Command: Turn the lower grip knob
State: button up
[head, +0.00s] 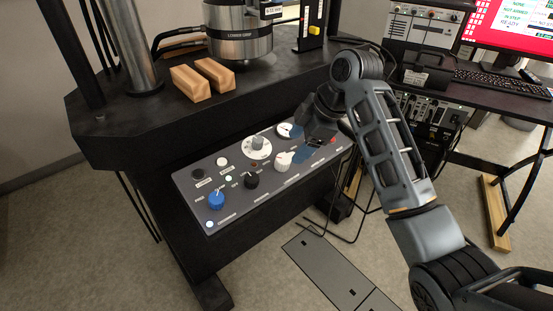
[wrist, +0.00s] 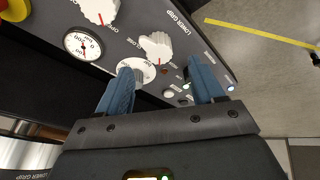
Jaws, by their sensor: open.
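The lower grip knob (wrist: 155,45) is a white ribbed knob beside the "LOWER GRIP" label, with "OPEN" and "CLOSE" marks around it. It also shows in the head view as the white knob (head: 283,160) on the grey control panel (head: 235,213). My gripper (wrist: 160,64) is open, with two blue fingers and nothing between them. In the wrist view the knob shows just beyond the fingertips, between their lines; I see no contact. In the head view my gripper (head: 299,143) is over the panel's right part and hides some of it.
Near the knob are a pressure gauge (wrist: 82,44), a white dial (wrist: 135,72), another white knob (wrist: 100,9) and a red button (wrist: 14,9). A black knob (head: 251,180) and blue knob (head: 216,200) are farther left. Two wooden blocks (head: 203,79) lie on the black frame above.

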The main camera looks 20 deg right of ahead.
aim_at(285, 159)
jog(key=shift+x, duration=3.75)
jog(key=shift+w, duration=0.1)
jog(key=c, duration=1)
